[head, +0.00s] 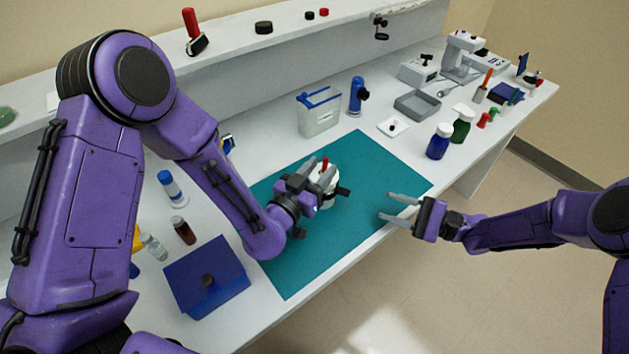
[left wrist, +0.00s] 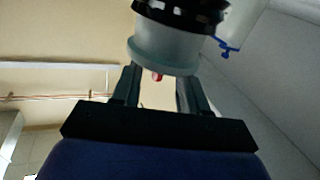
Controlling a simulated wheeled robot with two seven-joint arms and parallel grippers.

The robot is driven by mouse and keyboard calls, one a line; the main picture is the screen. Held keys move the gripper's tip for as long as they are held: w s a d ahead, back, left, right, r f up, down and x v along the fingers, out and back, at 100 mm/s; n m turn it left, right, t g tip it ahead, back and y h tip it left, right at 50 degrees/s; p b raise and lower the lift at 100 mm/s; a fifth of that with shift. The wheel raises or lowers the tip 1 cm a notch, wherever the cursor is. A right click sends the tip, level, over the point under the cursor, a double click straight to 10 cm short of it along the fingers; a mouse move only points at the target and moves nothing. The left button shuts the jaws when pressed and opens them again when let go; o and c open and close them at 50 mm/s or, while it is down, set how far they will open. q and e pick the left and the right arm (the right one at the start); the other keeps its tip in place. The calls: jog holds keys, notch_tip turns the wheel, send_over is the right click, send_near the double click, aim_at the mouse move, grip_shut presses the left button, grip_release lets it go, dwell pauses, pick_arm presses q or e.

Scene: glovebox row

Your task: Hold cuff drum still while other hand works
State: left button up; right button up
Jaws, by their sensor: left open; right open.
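The cuff drum (head: 328,196) is a pale, short cylinder with black fittings and a red part on top, on the teal mat (head: 365,185). My left gripper (head: 312,176) is open at the drum and partly hides it. In the left wrist view the drum (left wrist: 165,52) shows a pale body and a black ring. It lies beyond and partly between the two spread fingers of my left gripper (left wrist: 160,88), with a small red tip below it. I cannot tell whether the fingers touch it. My right gripper (head: 389,207) is open and empty, over the mat's right edge.
A blue box (head: 206,278) and small bottles (head: 183,230) stand left of the mat. A blue-lidded container (head: 319,112), a blue device (head: 357,97) and a grey tray (head: 417,105) are behind it. Dark bottles (head: 439,142) stand right. The mat's front is clear.

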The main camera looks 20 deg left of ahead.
pick_arm(q)
jog(key=shift+w+d, duration=0.1)
jog(key=shift+w, duration=0.1)
grip_shut()
dwell(0.8)
